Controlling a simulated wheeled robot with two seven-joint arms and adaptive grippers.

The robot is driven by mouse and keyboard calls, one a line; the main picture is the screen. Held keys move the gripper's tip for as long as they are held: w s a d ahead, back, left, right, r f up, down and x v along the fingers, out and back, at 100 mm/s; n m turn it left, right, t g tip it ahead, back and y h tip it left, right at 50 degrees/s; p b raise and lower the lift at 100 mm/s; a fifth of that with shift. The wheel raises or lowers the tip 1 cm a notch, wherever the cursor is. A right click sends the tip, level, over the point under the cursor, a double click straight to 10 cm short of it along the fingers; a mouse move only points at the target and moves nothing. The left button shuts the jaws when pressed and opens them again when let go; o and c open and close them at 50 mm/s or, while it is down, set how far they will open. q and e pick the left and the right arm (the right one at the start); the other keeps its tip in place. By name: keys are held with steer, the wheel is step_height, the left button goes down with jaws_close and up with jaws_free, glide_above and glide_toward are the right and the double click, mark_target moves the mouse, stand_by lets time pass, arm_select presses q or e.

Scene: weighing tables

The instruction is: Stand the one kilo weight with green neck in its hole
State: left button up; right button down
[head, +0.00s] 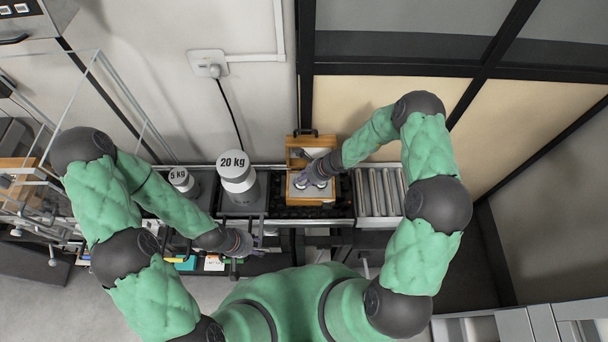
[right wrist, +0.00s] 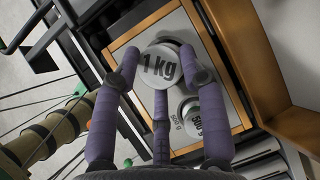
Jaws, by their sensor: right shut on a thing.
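The one kilo weight (right wrist: 161,68) has a pale round top marked "1 kg" and shows in the right wrist view. My right gripper (right wrist: 160,80) is shut on it, with purple-grey fingers around it. Its neck and foot are hidden under the top and fingers, so I cannot tell the neck's colour or whether it stands in a hole. The wooden weight box (head: 312,201) is open in the head view, with my right gripper (head: 310,177) over it. My left gripper (head: 243,243) is low at the table's front edge; its finger opening is unclear.
A 500 g weight (right wrist: 192,112) sits in the box's pale panel beside the one kilo weight. A large 20 kg weight (head: 238,178) and a 5 kg weight (head: 181,181) stand left of the box. A roller conveyor (head: 379,192) lies right of it.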

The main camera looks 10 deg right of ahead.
steer(key=shift+w+f, duration=0.1)
steer(key=shift+f, duration=0.05)
steer(key=c, duration=0.7)
jaws_free()
steer(key=p+v, duration=0.3)
steer(key=v, duration=0.8)
steer(key=s+a+f+n+g, duration=0.1)
steer(key=s+a+f+n, duration=0.1)
steer(key=s+n, duration=0.7)
steer(key=s+a+f+n+g+h, duration=0.1)
steer(key=s+a+n, duration=0.3)
steer(key=s+n, duration=0.5)
steer(key=shift+s+a+f+g+h, duration=0.35)
steer(key=shift+s+f, duration=0.3)
steer(key=shift+s, duration=0.25)
